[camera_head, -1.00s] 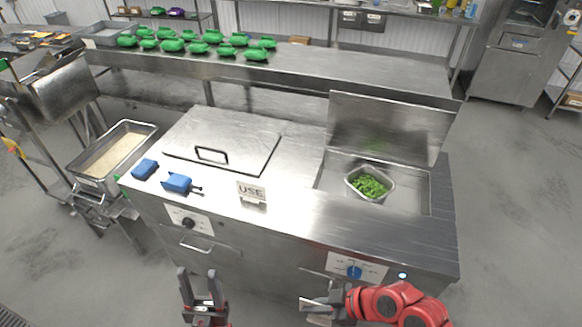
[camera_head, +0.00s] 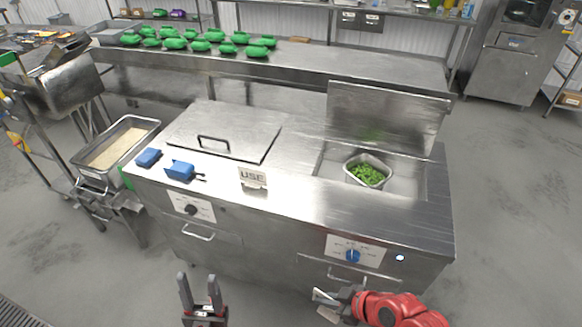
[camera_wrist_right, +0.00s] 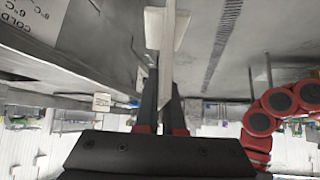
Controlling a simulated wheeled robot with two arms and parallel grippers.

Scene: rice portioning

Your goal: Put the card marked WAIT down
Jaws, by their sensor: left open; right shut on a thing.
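My right gripper (camera_head: 343,299) is low in front of the counter in the head view, below the right-hand dial. It is shut on a pale card (camera_wrist_right: 153,28), which the right wrist view shows nearly edge-on between the fingers. The card's face cannot be read, so the word WAIT is not visible. The card is in the air, apart from the counter top (camera_head: 300,205). My left gripper (camera_head: 199,282) is open and empty in front of the counter, further left. A card marked USE (camera_head: 252,177) stands upright near the counter's front edge.
Two blue things (camera_head: 180,171) lie left of the USE card, before a closed lid (camera_head: 222,135). A pan of green food (camera_head: 367,171) sits in the open well at right. The counter's front strip right of the USE card is clear. A rice pan (camera_head: 117,148) stands left.

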